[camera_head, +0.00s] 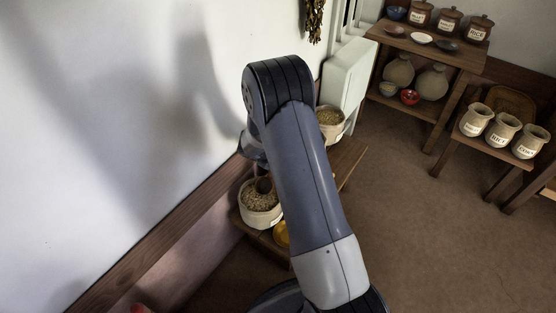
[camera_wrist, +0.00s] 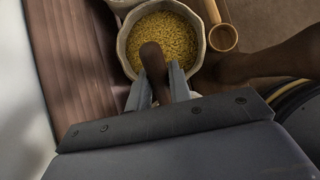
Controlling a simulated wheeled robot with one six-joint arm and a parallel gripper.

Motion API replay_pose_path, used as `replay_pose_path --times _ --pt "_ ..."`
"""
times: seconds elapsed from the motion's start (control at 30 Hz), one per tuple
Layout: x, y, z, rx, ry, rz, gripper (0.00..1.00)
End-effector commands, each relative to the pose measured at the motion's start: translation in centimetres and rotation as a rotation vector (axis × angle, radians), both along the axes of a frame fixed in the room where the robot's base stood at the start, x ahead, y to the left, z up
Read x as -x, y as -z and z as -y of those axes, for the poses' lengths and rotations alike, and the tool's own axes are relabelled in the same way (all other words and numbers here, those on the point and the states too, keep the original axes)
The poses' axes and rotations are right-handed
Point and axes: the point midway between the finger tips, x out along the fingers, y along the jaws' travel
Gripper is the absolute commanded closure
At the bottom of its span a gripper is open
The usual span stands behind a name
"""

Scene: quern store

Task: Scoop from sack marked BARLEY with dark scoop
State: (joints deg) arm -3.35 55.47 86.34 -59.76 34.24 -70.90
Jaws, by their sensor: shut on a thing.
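My gripper (camera_wrist: 160,84) is shut on the handle of a dark brown scoop (camera_wrist: 153,62) in the wrist view. The scoop's rounded end shows over a pale sack (camera_wrist: 124,47) filled with yellow grain (camera_wrist: 172,32). I cannot tell whether it touches the grain, and no label shows on this sack. In the head view my arm hides the gripper.
A light wooden scoop (camera_wrist: 222,38) lies right of the sack. The low bench (camera_head: 350,155) runs along the wall. A yellow thing (camera_head: 281,234) is partly hidden by my arm. Shelves (camera_head: 430,50) and a table (camera_head: 495,151) with labelled jars stand right; floor between is clear.

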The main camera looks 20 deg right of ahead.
Motion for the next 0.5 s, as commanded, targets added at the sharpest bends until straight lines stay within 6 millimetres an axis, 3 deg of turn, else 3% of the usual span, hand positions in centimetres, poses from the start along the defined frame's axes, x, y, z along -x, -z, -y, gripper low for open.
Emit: replay_pose_path --times 0.4,0.5 --pt "0.0 3.5 0.0 0.0 0.001 0.0 1.0" --pt "0.4 3.2 -0.8 -0.001 -0.002 0.001 1.0"
